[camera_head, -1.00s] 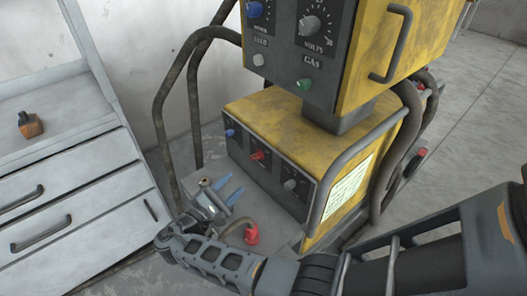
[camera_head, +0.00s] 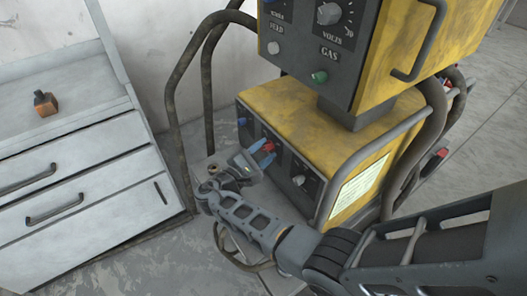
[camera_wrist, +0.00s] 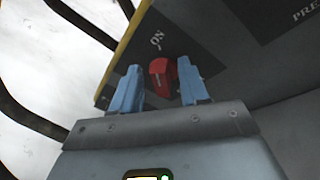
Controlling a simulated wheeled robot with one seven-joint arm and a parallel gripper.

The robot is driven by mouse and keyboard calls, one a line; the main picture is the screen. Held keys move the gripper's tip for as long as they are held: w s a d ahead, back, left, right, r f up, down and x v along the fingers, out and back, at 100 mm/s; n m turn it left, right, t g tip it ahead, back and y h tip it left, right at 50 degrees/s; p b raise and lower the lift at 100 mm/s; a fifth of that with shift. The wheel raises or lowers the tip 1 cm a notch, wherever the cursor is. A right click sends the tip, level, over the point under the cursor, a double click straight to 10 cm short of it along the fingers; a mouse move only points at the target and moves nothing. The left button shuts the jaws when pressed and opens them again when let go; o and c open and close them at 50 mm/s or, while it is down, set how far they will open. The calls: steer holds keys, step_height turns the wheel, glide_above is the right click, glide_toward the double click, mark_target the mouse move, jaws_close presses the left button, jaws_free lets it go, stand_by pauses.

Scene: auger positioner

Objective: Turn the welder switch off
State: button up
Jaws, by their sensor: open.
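The welder (camera_head: 300,105) is a worn yellow box with a dark front panel. Its red switch (camera_wrist: 163,80) shows in the wrist view between the two blue fingers, with a marking that seems to read "NO" or "ON" mirrored or turned beside it. In the head view the red switch (camera_head: 268,147) is partly hidden by the fingers. My gripper (camera_head: 262,153) is open at the panel, with one finger on each side of the switch; it also shows in the wrist view (camera_wrist: 160,82). I cannot tell whether the fingers touch the switch.
A blue knob (camera_head: 242,122) and a grey knob (camera_head: 299,180) flank the switch. An upper yellow unit (camera_head: 390,50) overhangs the welder. Dark tube rails (camera_head: 172,110) stand at the left. A grey drawer cabinet (camera_head: 90,185) holds a small orange-brown object (camera_head: 46,104).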

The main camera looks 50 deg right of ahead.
steer(key=shift+c, duration=0.3)
jaws_close()
